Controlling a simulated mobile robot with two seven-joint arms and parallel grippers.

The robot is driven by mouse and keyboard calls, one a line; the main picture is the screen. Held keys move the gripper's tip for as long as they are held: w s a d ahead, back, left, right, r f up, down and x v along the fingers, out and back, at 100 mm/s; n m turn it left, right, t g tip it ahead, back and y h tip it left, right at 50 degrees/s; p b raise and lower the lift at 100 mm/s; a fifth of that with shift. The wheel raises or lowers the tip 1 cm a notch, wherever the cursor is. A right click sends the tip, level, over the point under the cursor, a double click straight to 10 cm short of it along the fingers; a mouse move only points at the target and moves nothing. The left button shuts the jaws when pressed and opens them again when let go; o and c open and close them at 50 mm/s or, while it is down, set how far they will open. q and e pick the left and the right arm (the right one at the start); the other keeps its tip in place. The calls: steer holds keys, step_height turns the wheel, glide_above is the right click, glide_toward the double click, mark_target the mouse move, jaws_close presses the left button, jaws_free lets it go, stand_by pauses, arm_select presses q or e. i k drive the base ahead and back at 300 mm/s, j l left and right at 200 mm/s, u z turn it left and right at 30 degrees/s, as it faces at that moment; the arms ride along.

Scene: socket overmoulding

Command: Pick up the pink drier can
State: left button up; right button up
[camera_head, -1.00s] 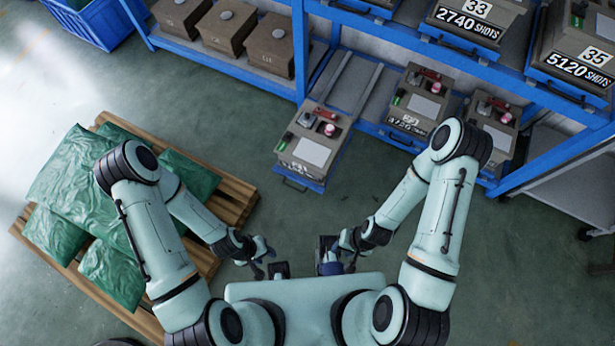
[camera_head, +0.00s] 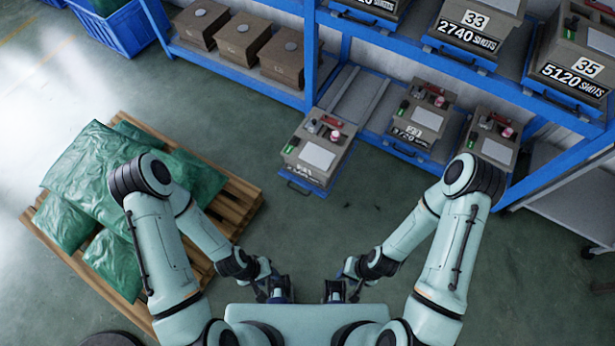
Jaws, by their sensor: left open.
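A small pink can (camera_head: 335,136) stands on top of a grey-brown box (camera_head: 318,155) on a pulled-out blue tray. Similar pink cans show on the box behind it (camera_head: 439,101) and on the box at the right (camera_head: 507,132). My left gripper (camera_head: 277,291) is low in the picture, close to my body, open and well short of the cans. My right gripper (camera_head: 336,291) is beside it, also near my body and far from the cans; its fingers are too small and dark to read.
A blue shelf rack (camera_head: 309,55) holds brown boxes at left and numbered boxes on its upper level at right. Green sacks (camera_head: 100,185) lie on a wooden pallet (camera_head: 240,205) at left. The floor (camera_head: 345,235) between my arms and the pulled-out tray is clear.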

mark_target(336, 135)
steer(key=u, duration=0.5)
steer(key=i+l+u, duration=0.1)
steer(key=u, duration=0.35)
steer(key=l+u, duration=0.4)
steer(key=i+l+u, duration=0.1)
steer(key=u, duration=0.35)
steer(key=l+u, duration=0.3)
steer(key=l, duration=0.25)
steer(key=k+l+u, duration=0.1)
steer(key=l+u, duration=0.15)
steer(key=l, duration=0.8)
steer(key=k+l, duration=0.15)
steer(key=l, duration=0.3)
steer(key=l+u, duration=0.1)
steer(key=l, duration=0.4)
steer(key=k, duration=0.05)
